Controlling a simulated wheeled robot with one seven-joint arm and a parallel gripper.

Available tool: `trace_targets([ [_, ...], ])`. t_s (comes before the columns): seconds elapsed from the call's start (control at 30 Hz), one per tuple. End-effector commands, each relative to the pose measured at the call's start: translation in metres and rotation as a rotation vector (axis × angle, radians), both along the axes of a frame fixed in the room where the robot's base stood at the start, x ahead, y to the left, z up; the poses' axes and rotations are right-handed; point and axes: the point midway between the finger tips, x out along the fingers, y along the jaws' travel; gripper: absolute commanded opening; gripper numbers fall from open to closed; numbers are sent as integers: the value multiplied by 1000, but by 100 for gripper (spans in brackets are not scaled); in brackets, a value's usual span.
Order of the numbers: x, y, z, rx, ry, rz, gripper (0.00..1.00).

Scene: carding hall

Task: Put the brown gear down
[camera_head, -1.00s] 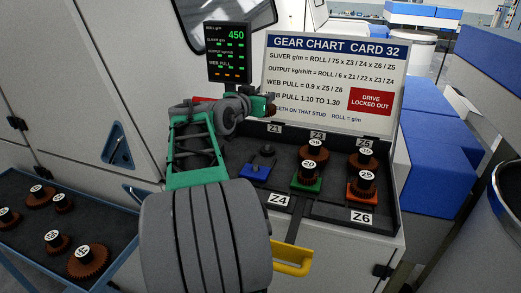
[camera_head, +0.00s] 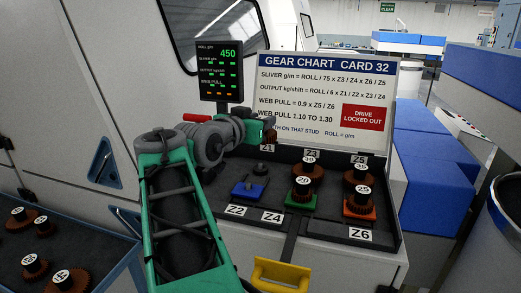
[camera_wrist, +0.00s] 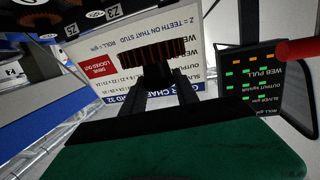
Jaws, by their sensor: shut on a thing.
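My gripper (camera_head: 266,130) is shut on a brown gear (camera_head: 271,138), held above the back left of the black gear tray (camera_head: 330,228), in front of the chart's lower left corner. In the wrist view the toothed brown gear (camera_wrist: 152,52) sits between the fingertips of my gripper (camera_wrist: 158,75); its number is not visible. Below it in the head view, a blue base (camera_head: 250,189) bears no gear that I can see. A dark stud (camera_head: 266,168) stands near the Z1 label. The part of the tray behind my arm is hidden.
A green base (camera_head: 300,202) and an orange base (camera_head: 359,212) carry brown gears to the right. The gear chart (camera_head: 330,95) stands behind, with a display (camera_head: 220,70) at its left. A side tray (camera_head: 95,262) of loose gears is at lower left. A yellow handle (camera_head: 281,272) sticks out in front.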

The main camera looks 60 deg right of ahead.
Motion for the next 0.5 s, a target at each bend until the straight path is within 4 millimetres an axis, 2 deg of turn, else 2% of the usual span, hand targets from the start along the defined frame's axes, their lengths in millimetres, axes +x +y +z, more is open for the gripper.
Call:
trace_targets([
  [0.1,15,-33,-12,4,7,-4,0],
  [0.2,25,-52,-34,3,5,-3,0],
  [0.3,33,-67,-54,3,4,-1,0],
  [0.5,42,-81,-74,1,1,-1,0],
])
